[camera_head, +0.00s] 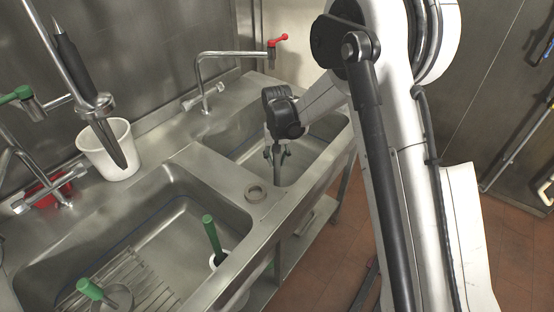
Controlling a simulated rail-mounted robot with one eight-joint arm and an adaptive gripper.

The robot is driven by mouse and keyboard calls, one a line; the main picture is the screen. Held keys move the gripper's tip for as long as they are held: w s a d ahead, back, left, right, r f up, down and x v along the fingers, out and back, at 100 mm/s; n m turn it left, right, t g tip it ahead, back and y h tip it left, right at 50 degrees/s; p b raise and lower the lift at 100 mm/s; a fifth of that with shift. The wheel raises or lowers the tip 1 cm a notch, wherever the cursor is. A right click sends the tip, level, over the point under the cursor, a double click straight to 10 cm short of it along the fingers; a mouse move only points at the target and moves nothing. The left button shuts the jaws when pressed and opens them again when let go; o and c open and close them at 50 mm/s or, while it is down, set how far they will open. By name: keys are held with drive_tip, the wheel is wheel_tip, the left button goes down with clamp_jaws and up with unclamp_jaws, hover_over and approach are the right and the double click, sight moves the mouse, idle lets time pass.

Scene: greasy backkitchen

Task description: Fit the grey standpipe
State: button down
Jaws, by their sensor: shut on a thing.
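The grey standpipe (279,174) shows as a short dark upright tube below my gripper (276,153). My gripper is shut on it, inside the outline of the far right sink basin (318,129). The standpipe's lower end is near the basin's front side. I cannot tell whether it touches the basin floor or sits in a drain. The upper part of the pipe is hidden by my gripper and wrist.
A near left basin (178,225) holds a green-handled pipe (211,236), another green-handled piece (90,289) and a wire rack (140,281). A white bucket (108,150), red-handled tap (272,43) and hanging spray tap (100,108) stand behind.

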drive_tip(key=shift+f+b, duration=0.5)
drive_tip(key=shift+f, duration=0.15)
drive_tip(key=c, duration=1.4)
unclamp_jaws()
wheel_tip(320, 180, up, 12)
drive_tip(key=shift+d+r, duration=0.1)
